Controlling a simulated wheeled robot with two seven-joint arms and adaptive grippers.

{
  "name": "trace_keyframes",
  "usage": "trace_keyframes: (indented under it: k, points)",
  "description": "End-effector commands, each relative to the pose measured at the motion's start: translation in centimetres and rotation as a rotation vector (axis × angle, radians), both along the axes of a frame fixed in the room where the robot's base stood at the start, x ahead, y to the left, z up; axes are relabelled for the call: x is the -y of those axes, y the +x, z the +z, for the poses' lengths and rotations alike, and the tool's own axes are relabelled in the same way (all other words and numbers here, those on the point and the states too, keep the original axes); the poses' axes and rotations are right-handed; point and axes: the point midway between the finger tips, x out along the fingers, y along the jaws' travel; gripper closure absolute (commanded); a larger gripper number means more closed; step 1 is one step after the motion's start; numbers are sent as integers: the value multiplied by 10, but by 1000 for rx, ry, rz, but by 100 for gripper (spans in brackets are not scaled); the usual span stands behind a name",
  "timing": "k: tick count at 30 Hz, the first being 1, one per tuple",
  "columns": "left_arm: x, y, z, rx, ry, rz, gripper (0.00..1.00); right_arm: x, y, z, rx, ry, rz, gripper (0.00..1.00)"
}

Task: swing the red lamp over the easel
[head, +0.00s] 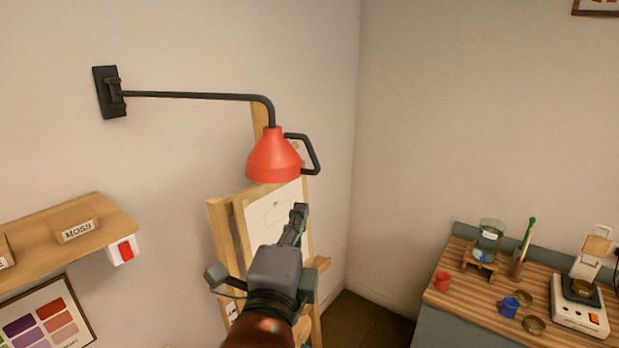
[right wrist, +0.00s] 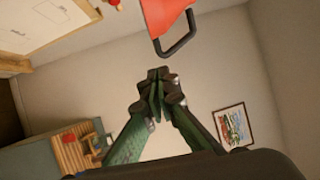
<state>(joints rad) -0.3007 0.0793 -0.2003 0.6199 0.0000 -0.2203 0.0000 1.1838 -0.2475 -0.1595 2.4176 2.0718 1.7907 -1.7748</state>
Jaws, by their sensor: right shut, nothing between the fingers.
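The red lamp (head: 273,158) hangs from a black wall arm (head: 195,96) fixed to a bracket on the left wall. In the head view its shade appears in front of the upper part of the easel (head: 222,240) and its paper (head: 262,220). A black handle loop (head: 314,155) sticks out from the shade's right side. My right gripper (head: 299,212) is shut and empty, below the shade and apart from the handle. In the right wrist view the fingertips (right wrist: 158,78) meet below the handle (right wrist: 178,48). My left gripper is not in view.
A wooden shelf (head: 40,240) with a label block and a red switch (head: 126,250) is at the left. A wooden-topped counter (head: 470,300) with cups, a beaker and a small appliance stands at the right. Clear wall space lies right of the lamp.

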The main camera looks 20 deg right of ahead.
Motion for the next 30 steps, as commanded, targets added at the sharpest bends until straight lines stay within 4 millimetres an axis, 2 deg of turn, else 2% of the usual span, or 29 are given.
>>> trace_keyframes:
  k: [9, 15, 21, 30]
  points:
    - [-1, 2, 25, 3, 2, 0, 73, 31, 60, 11, -3, -1, -7, 100]
    - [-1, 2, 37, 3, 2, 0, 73, 43, 86, 15, -1, 0, -5, 100]
    - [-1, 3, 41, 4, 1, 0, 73, 48, 97, 15, 0, 0, -4, 100]
    - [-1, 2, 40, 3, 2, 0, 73, 48, 98, 15, 1, 1, -4, 100]
